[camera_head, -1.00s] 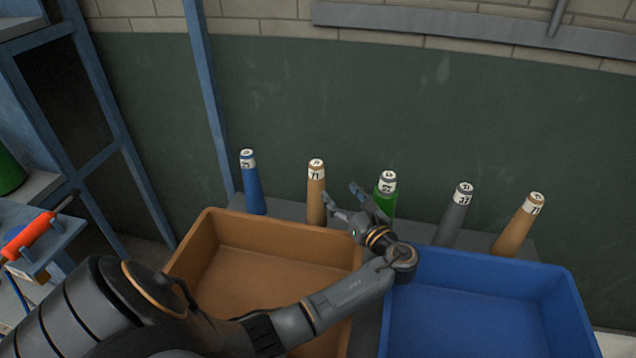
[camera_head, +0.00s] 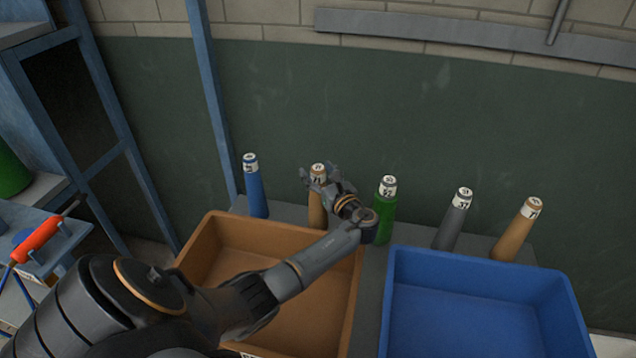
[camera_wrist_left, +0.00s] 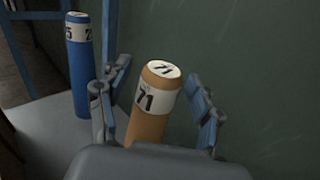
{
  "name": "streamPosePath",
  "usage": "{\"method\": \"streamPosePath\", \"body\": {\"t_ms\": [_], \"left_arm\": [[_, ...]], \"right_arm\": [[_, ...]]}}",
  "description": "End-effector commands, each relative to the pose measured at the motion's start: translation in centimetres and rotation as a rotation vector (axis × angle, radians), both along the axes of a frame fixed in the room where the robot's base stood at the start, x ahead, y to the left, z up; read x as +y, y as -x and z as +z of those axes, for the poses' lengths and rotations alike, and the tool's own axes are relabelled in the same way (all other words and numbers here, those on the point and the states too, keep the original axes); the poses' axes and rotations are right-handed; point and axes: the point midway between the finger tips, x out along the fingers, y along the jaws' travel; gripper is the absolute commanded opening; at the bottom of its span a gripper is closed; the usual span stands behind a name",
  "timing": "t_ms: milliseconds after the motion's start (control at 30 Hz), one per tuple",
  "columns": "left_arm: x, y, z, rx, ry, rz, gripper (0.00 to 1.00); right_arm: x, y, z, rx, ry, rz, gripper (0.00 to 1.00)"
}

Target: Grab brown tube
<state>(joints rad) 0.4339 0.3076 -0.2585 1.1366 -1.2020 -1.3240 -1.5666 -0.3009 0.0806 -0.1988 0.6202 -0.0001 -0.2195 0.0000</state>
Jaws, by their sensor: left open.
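A brown tube (camera_head: 317,211) with a white label stands upright on the grey shelf behind the brown bin. In the left wrist view the brown tube (camera_wrist_left: 149,112) carries the number 71 and sits between the two open fingers. My left gripper (camera_head: 318,178) is open around the upper part of the tube; its fingers look apart from it. In the wrist view my left gripper (camera_wrist_left: 158,112) has one finger on each side of the tube. A second brown tube (camera_head: 514,234) leans at the right end of the row. My right gripper is not in view.
A blue tube (camera_head: 256,190) stands to the left, also in the wrist view (camera_wrist_left: 79,70). A green tube (camera_head: 384,218) and a grey tube (camera_head: 453,224) stand to the right. A brown bin (camera_head: 200,243) and a blue bin (camera_head: 396,275) are in front. A green wall (camera_head: 440,110) rises behind.

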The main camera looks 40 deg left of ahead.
Motion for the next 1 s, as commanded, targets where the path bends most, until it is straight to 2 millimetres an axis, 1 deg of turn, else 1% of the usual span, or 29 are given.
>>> {"method": "streamPosePath", "body": {"t_ms": [200,267,300,367,400,467,500,767,867,1000], "left_arm": [[0.1,-0.1,0.0,-0.001,0.000,-0.001,0.65],[0.0,0.0,0.0,-0.001,0.000,-0.001,0.53],[0.0,0.0,0.0,-0.001,0.000,-0.001,0.45],[0.0,0.0,0.0,-0.001,0.000,-0.001,0.32],[0.0,0.0,0.0,0.000,0.000,-0.001,0.24],[0.0,0.0,0.0,0.000,0.000,-0.001,0.12],[0.0,0.0,0.0,0.000,0.000,-0.001,0.08],[0.0,0.0,0.2,-0.001,-0.001,-0.001,0.08],[0.0,-0.1,1.2,-0.004,0.000,-0.001,0.08],[0.0,-0.1,3.8,-0.007,-0.001,-0.002,0.08]], "right_arm": [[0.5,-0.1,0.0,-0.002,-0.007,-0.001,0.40],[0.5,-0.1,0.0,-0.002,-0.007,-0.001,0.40],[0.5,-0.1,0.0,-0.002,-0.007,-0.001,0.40],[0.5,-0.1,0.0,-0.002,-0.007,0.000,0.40],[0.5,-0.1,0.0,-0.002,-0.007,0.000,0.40],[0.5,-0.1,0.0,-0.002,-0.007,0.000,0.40],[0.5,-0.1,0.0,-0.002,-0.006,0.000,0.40],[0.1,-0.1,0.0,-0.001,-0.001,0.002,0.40],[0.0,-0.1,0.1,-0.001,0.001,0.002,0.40],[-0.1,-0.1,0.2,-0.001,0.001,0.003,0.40]]}}
